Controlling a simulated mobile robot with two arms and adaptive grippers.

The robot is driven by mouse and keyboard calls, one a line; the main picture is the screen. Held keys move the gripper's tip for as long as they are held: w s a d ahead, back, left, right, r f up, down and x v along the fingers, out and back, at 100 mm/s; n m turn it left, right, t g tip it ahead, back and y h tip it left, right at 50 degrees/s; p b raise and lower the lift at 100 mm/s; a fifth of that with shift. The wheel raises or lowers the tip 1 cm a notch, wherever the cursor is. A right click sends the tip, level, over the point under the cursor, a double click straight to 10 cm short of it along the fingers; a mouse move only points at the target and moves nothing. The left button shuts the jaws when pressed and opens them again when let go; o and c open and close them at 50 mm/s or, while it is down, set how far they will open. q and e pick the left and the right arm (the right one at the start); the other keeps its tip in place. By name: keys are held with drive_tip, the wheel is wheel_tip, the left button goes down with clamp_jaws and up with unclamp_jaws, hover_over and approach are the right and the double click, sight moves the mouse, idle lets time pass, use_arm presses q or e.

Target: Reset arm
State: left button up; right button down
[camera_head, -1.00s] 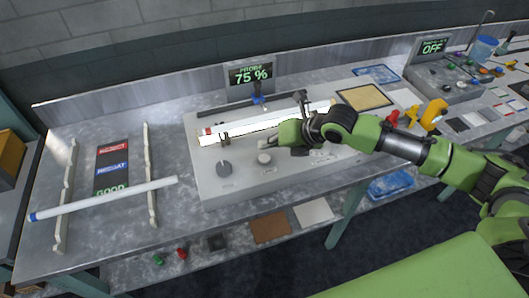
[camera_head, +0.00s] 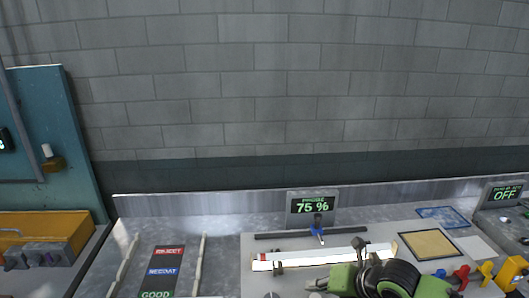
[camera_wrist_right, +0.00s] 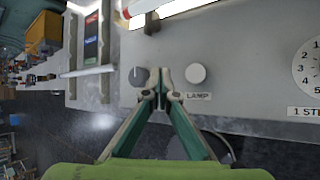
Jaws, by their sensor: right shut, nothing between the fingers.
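My right gripper (camera_head: 318,285) is at the bottom of the head view, over the grey probe station (camera_head: 250,246), partly cut off by the frame. In the right wrist view its fingertips (camera_wrist_right: 161,98) meet with nothing between them, in front of the station panel. A dark knob (camera_wrist_right: 138,76) and a white lamp knob (camera_wrist_right: 196,74) show just beyond the tips. A bright white lit bar (camera_head: 310,260) lies along the station behind the gripper. My left gripper is not in view.
The probe display (camera_head: 312,206) reads 75 %. A sorting card (camera_head: 163,270) lies between two white rails, where a pale tube (camera_wrist_right: 85,72) shows in the wrist view. A tan mat (camera_head: 428,245) is at right. A block wall (camera_head: 300,90) stands behind the bench.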

drive_tip(key=s+a+f+m, duration=0.2)
drive_tip(key=s+a+m, duration=0.2)
drive_tip(key=s+m, duration=0.2)
drive_tip(key=s+a+f+m, duration=0.3)
drive_tip(key=s+a+m, duration=0.2)
drive_tip(key=s+m, duration=0.15)
drive_tip(key=s+d+f+m+g+h, duration=0.2)
drive_tip(key=s+d+m+h, duration=0.1)
drive_tip(key=s+d+m, duration=0.55)
drive_tip(key=s+d+f+m+g+h, duration=0.1)
drive_tip(key=s+d+f+m+h, duration=0.2)
drive_tip(key=s+d+m, duration=0.5)
wheel_tip(320, 180, down, 33)
drive_tip(key=s+a+m+g+b, duration=0.2)
drive_tip(key=s+b, duration=0.1)
drive_tip(key=b, duration=0.3)
drive_tip(key=s+d+f+b, duration=0.2)
drive_tip(key=s+f+b, duration=0.2)
drive_tip(key=s+f, duration=1.2)
wheel_tip(320, 180, down, 3)
drive_tip(key=shift+s+d+f+g, duration=0.2)
drive_tip(key=shift+d+g, duration=0.1)
drive_tip(key=shift+g, duration=0.1)
